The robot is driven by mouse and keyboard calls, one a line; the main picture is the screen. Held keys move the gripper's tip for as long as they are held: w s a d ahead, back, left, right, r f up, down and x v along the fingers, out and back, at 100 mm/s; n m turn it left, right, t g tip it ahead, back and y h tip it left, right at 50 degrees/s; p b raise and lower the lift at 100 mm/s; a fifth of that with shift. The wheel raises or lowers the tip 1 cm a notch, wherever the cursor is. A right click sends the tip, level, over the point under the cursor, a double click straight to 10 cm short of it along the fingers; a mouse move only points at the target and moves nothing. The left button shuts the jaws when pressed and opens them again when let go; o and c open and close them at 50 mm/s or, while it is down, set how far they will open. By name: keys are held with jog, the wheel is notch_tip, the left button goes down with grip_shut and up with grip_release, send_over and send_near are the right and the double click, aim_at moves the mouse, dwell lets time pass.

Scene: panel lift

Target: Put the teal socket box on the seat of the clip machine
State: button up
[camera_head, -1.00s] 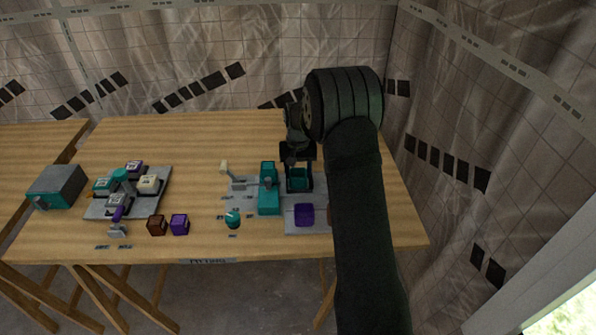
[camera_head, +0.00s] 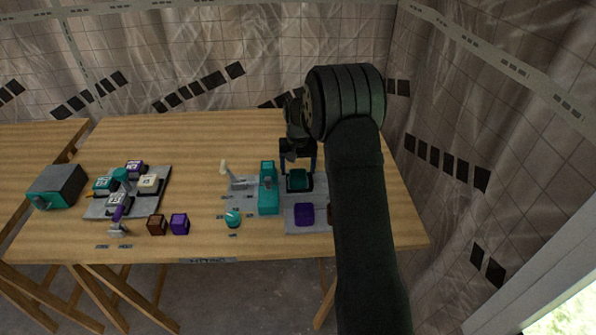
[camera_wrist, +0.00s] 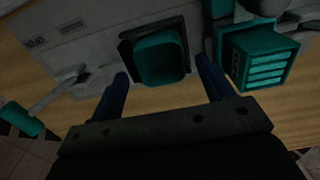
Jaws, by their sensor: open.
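The teal socket box (camera_head: 298,178) sits in a dark square seat (camera_head: 306,190) on a grey plate, to the right of a tall teal block (camera_head: 268,195). In the wrist view, the box (camera_wrist: 161,58) lies inside the dark frame of the seat (camera_wrist: 126,48), and looks level. My gripper (camera_head: 298,158) is open above the box. In the wrist view, one finger is on each side of the box, with visible gaps. The teal block with ribbed slots (camera_wrist: 265,58) stands at the right there. I cannot tell the exact fingertip height.
A purple box (camera_head: 304,214) is on the plate in front of the seat. A lever with a teal knob (camera_wrist: 22,119) is at left in the wrist view. A teal ball (camera_head: 233,218), a brown cube (camera_head: 157,225) and a purple cube (camera_head: 179,224) stand to the left.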

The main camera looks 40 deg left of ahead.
notch_tip(320, 180, up, 11)
jog(key=shift+f, duration=0.2)
jog(key=shift+f, duration=0.1)
notch_tip(320, 180, down, 12)
jog(key=shift+f, duration=0.25)
notch_tip(320, 180, up, 3)
jog(key=shift+f, duration=0.15)
jog(key=shift+r, duration=0.55)
jog(key=shift+f, duration=0.1)
